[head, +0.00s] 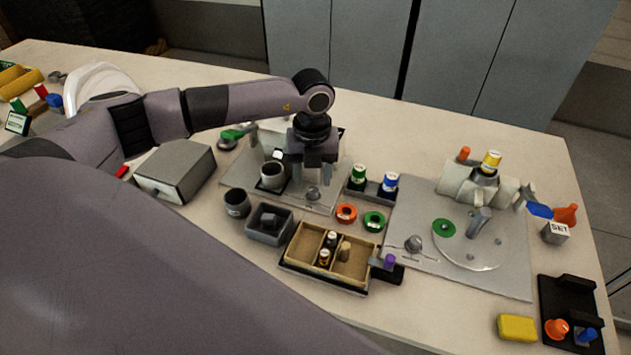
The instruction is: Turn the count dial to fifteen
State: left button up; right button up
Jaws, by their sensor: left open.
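My left gripper (313,171) is open and points down over the left grey plate (237,177). A small round grey knob (313,194) is on that plate, just below the fingertips in the picture. I see no contact between them. Another grey knob (413,243) is on the right grey plate (513,287), with small marks around it. I cannot tell which knob is the count dial, and no numbers are readable. My right gripper is not in view.
A dark grey cup (273,175) stands on the left plate. A grey box (176,168) is to its left. A divided wooden tray (350,270) with small bottles stands in front. Green (359,176) and blue (389,184) containers sit between the plates. A yellow block (517,327) lies front right.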

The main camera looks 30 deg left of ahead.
aim_at(313, 189)
pick_arm(q)
jog(key=shift+f, duration=1.95)
grip_shut()
jog(key=shift+m, duration=0.8)
grip_release()
jog(key=shift+r+b, duration=0.55)
jog(key=shift+r, duration=3.05)
